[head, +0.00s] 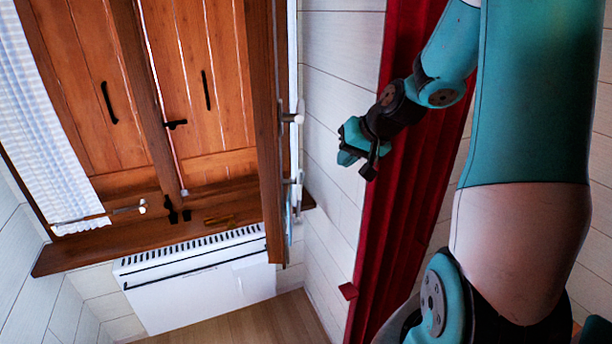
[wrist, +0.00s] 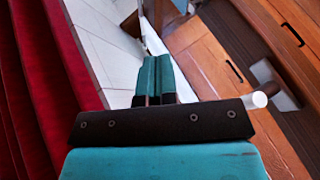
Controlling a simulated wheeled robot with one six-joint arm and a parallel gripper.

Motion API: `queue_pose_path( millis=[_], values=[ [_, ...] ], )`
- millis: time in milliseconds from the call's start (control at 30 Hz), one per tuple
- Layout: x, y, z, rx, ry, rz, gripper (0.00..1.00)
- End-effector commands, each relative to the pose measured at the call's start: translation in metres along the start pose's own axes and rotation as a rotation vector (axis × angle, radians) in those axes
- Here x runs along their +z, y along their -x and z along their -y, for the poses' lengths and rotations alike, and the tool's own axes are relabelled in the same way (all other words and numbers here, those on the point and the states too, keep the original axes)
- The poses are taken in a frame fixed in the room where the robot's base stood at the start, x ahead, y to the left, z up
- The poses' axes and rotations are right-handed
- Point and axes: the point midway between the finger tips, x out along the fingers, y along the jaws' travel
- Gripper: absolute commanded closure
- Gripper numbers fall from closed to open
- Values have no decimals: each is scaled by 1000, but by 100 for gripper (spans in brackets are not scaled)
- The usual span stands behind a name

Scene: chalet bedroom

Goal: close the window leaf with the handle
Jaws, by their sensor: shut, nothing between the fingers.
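The open window leaf (head: 270,130) stands swung out into the room, seen nearly edge-on in the head view, left of my gripper. A pale fitting (head: 293,118), which looks like its handle, juts from the leaf's right side, with another pale fitting lower down. My gripper (head: 350,152) is shut and empty, between the leaf and the red curtain, apart from both. In the wrist view its closed teal fingers (wrist: 155,75) point toward the white wall. There, a white-tipped peg (wrist: 260,99) shows at right; I cannot tell whether it is the handle.
Wooden shutters (head: 195,80) with black pulls fill the window behind a sill (head: 60,260). A white heater (head: 205,290) stands below. A checked curtain (head: 45,130) hangs at left, a red curtain (head: 400,180) beside my arm. White wall shows between leaf and red curtain.

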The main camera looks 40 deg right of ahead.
Motion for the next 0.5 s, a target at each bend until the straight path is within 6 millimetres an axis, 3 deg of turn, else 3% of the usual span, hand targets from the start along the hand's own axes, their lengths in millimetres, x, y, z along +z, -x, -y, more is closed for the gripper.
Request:
queue_pose_path(
  millis=[500],
  values=[
    [0,-105,4,0,2,4,100]
  ],
)
